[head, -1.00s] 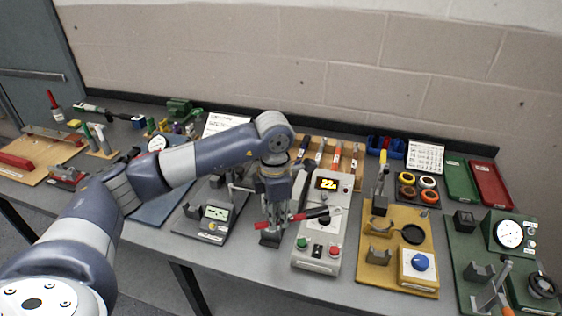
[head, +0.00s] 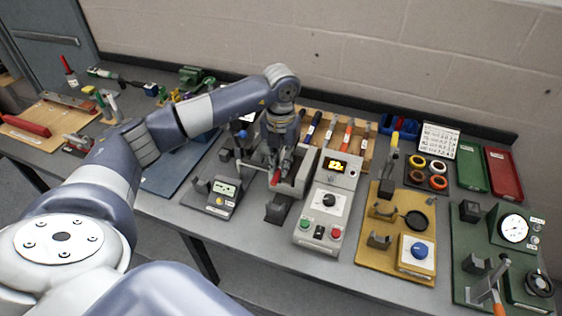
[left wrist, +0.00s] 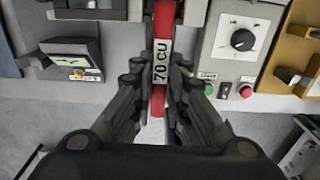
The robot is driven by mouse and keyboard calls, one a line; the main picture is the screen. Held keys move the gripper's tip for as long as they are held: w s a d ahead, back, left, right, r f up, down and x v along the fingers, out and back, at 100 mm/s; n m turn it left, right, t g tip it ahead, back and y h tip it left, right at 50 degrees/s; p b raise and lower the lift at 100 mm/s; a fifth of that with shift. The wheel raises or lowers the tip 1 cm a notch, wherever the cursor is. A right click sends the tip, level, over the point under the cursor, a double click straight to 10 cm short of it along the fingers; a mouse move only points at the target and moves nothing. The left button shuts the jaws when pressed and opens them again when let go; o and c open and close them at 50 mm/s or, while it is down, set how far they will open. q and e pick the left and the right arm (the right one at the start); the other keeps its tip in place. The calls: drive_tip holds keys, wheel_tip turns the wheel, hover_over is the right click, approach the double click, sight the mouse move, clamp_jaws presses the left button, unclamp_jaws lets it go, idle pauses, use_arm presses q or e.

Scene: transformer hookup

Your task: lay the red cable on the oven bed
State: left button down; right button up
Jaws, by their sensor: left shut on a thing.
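My left gripper (head: 277,172) is shut on the red cable (head: 275,179). In the left wrist view, the cable (left wrist: 163,30) runs lengthwise between the fingers (left wrist: 160,88), with a white "70 CU" label between the fingertips. The oven control box (head: 340,167) has a lit display, a knob and green and red buttons. A light grey trough-like bed (head: 301,181) lies just left of the box, partly hidden by my gripper, with a dark cradle (head: 278,210) in front. The cable is over this bed area; I cannot tell whether it touches. My right gripper is out of view.
A meter on a grey plate (head: 222,193) stands close left of the gripper. A yellow fixture board (head: 372,250) stands right of the control box. Several coloured-handled tools sit in a wooden rack (head: 364,152) behind. The front table edge is near.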

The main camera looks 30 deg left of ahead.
use_arm(q)
drive_tip(key=shift+s, duration=0.1)
wheel_tip(320, 180, down, 2)
drive_tip(key=shift+s+d+b, duration=0.1)
drive_tip(key=shift+s+b, duration=0.05)
drive_tip(key=shift+b, duration=0.7)
wheel_tip(320, 180, down, 8)
drive_tip(key=b, duration=0.6)
drive_tip(key=shift+f, duration=0.15)
drive_tip(key=shift+f+b, duration=0.1)
drive_tip(key=shift+b, duration=0.25)
